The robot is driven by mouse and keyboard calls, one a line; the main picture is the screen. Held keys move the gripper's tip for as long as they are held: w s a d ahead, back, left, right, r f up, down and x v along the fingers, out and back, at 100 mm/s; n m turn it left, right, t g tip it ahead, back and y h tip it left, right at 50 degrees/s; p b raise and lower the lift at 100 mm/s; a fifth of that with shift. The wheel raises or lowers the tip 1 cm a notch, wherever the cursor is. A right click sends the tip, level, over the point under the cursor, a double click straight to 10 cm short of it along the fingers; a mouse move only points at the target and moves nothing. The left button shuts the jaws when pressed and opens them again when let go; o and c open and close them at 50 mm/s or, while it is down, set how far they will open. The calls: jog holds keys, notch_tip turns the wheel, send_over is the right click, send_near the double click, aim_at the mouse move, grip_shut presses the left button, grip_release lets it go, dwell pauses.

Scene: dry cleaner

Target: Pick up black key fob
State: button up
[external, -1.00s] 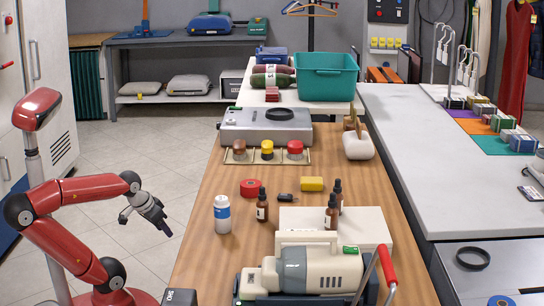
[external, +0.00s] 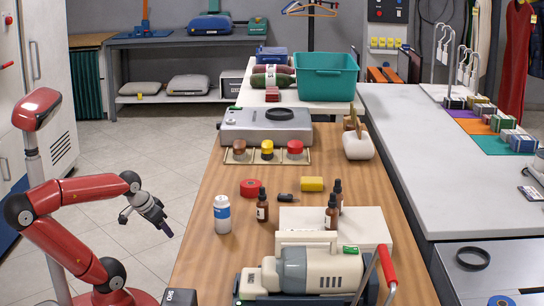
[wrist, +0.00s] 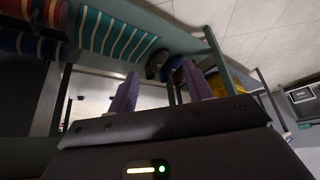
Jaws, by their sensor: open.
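The black key fob (external: 286,198) lies on the wooden table (external: 205,215), between a red tape roll and a yellow block, just behind a brown dropper bottle. It is small and dark. My gripper (external: 165,229) is off the table's left edge, to the left of the white bottle and well apart from the fob. In the wrist view my gripper (wrist: 160,90) shows two purple fingers spread apart with nothing between them. The fob does not show in the wrist view.
Near the fob are a red tape roll (external: 251,188), a yellow block (external: 312,184), a white bottle (external: 222,214) and brown dropper bottles (external: 262,205). A white box (external: 365,228) and a cream machine (external: 310,270) stand in front.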

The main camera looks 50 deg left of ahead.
jog(key=shift+o, duration=1.4)
